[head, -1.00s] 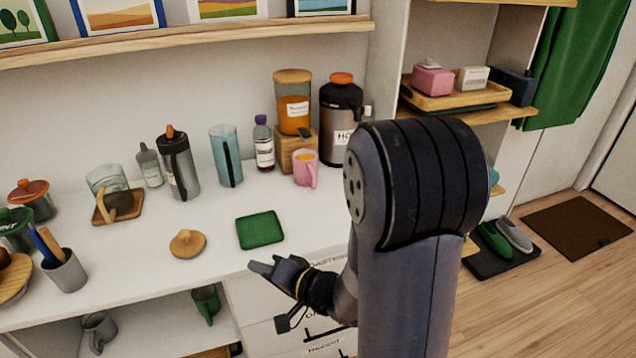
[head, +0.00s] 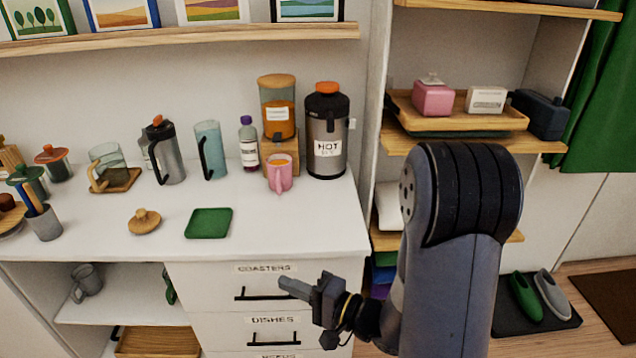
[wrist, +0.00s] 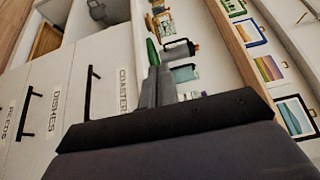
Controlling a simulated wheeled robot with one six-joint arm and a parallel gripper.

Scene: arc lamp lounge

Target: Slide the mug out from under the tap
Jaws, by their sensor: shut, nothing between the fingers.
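The pink mug (head: 280,177) stands upright on the white counter, with orange contents near its rim and its handle towards the front. It is directly in front of a wooden stand that bears a dispenser (head: 278,110) with orange liquid and a wooden lid. The tap is hard to make out behind the mug's rim. My gripper (head: 287,284) is shut and empty, in front of the drawers and below the counter edge, well apart from the mug. In the wrist view my shut fingers (wrist: 157,85) point towards the counter front; I cannot make out the mug there.
A flask marked HOT (head: 326,135) stands right of the mug. A purple-capped bottle (head: 249,142) and a blue pitcher (head: 209,150) stand left. The counter's front right is clear.

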